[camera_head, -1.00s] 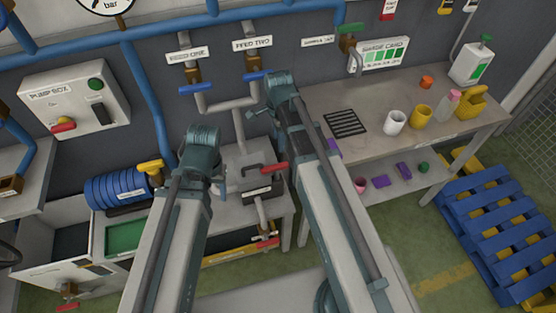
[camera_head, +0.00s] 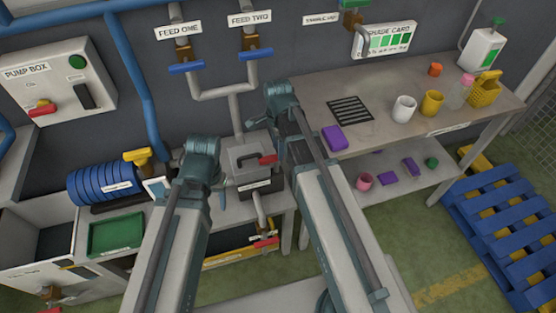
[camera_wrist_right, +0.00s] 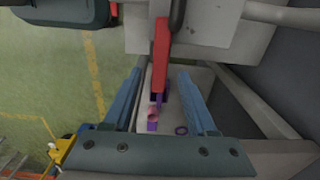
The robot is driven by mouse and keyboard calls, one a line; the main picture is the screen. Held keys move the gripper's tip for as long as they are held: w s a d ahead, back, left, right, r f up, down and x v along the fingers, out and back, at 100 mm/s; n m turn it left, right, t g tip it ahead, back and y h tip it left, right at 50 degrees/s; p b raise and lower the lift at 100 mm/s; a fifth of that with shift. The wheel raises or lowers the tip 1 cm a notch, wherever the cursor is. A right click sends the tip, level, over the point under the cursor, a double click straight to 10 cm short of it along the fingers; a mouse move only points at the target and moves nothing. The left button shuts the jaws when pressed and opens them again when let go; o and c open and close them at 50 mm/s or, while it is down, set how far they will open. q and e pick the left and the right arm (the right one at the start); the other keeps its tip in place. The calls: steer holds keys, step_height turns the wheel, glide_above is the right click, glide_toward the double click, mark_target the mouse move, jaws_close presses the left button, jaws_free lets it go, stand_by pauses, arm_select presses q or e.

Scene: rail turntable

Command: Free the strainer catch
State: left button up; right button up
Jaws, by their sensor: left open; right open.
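The grey strainer box (camera_head: 250,155) stands on the low bench at centre, under the FEED ONE and FEED TWO pipes. A red-handled lever (camera_head: 268,160), perhaps the catch, is at its right side. In the right wrist view a red bar (camera_wrist_right: 161,55) hangs from a grey body (camera_wrist_right: 215,25). My right gripper (camera_wrist_right: 160,82) is open, its blue fingers on either side of the bar's lower end in the picture; I cannot tell if they touch. In the head view my arms hide both grippers' jaws.
A lower red-handled valve (camera_head: 265,242) is below the box. Blue discs (camera_head: 100,187) and a green tray (camera_head: 116,234) lie left. The right table (camera_head: 310,95) holds a drain grid (camera_head: 350,110), cups and a purple block (camera_head: 334,138). Blue pallets (camera_head: 505,225) stand right.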

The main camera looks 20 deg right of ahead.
steer(key=shift+f+b, duration=0.95)
steer(key=shift+f, duration=0.5)
arm_select(q)
step_height(320, 180, down, 3)
steer(key=shift+r, duration=0.1)
arm_select(e)
jaws_close()
